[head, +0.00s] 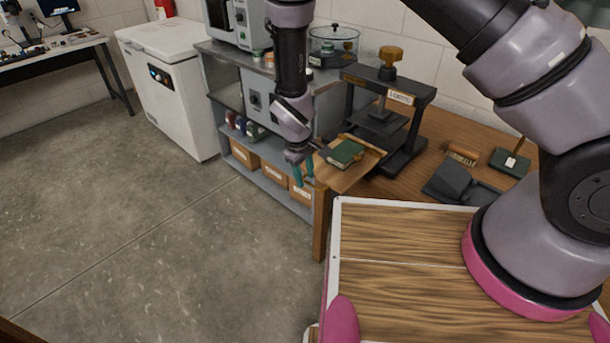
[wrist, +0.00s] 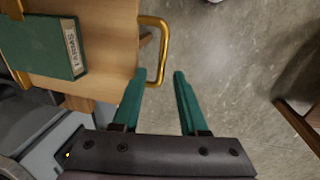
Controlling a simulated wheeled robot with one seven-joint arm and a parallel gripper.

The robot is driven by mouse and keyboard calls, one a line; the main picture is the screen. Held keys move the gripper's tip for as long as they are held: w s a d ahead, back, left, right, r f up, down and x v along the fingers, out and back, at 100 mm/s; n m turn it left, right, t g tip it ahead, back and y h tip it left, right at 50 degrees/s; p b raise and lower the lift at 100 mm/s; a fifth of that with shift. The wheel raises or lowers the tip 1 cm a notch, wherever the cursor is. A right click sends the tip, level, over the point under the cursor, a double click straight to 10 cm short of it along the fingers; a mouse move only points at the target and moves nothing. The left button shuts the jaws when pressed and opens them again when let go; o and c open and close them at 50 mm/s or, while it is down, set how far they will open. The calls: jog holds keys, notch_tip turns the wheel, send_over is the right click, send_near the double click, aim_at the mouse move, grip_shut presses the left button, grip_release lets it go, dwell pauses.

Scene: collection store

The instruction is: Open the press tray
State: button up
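The press tray (head: 362,172) is a light wooden board at the front of the dark screw press (head: 415,125). It lies level, with a green book (head: 342,153) on it. In the wrist view the tray (wrist: 108,62) is at the left, with the labelled green book (wrist: 40,48) on it. Its brass handle (wrist: 164,45) sticks out from the tray's edge. My gripper (head: 303,182) hangs beside the tray's left end. In the wrist view my gripper (wrist: 160,74) is open, and the handle's near end shows between its fingertips. I cannot tell their height difference.
The wooden bench (head: 430,152) carries a brush (head: 462,154), a dark book-like object (head: 455,187) and a green block (head: 509,162). A grey shelf unit (head: 222,97) with boxes stands behind my gripper. A white chest freezer (head: 180,95) is further left. Open floor (head: 130,220) lies left of the bench.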

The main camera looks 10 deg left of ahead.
notch_tip(320, 180, up, 11)
jog(key=s+a, duration=0.1)
jog(key=shift+s+f, duration=0.2)
jog(key=shift+s, duration=0.1)
dwell(0.4)
jog(key=w+d+r+m+y, duration=0.2)
jog(key=w+d+r+m, duration=0.15)
jog(key=d+r, duration=0.75)
jog(key=w+d+r+m+y, duration=0.2)
jog(key=d+r+m, duration=0.35)
jog(key=r, duration=0.95)
jog(key=s+d+r+m+t, duration=0.5)
jog(key=s+d+r, duration=0.8)
jog(key=d, duration=0.4)
jog(key=shift+s+d+r+m+t+h, duration=0.2)
jog(key=shift+s+m+t+h, duration=0.15)
jog(key=shift+m, duration=0.25)
